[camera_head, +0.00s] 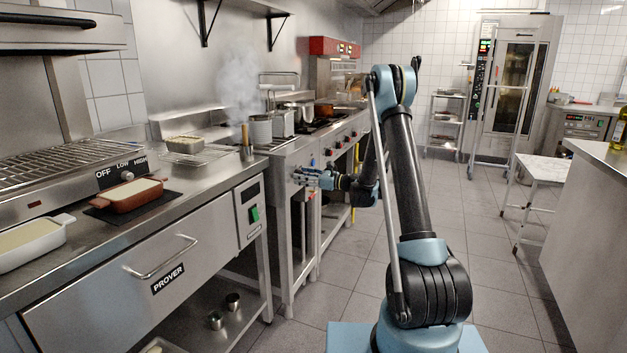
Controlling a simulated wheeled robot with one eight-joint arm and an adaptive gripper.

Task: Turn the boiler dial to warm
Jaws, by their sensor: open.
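My gripper (303,178) is open, at the end of my arm, which reaches left from the middle of the picture. Its fingers are at the front panel of the steel unit (283,235) below a steaming pot (260,130). It is small here, and I cannot tell whether the fingers touch anything. I cannot make out the boiler dial; the gripper may cover it.
The steel counter with the PROVER drawer (150,280) runs along the left, bearing a brown dish (130,192) and a white dish (32,243). A stove (335,135) stands beyond. The tiled floor (475,260) is clear up to the right counter (600,240).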

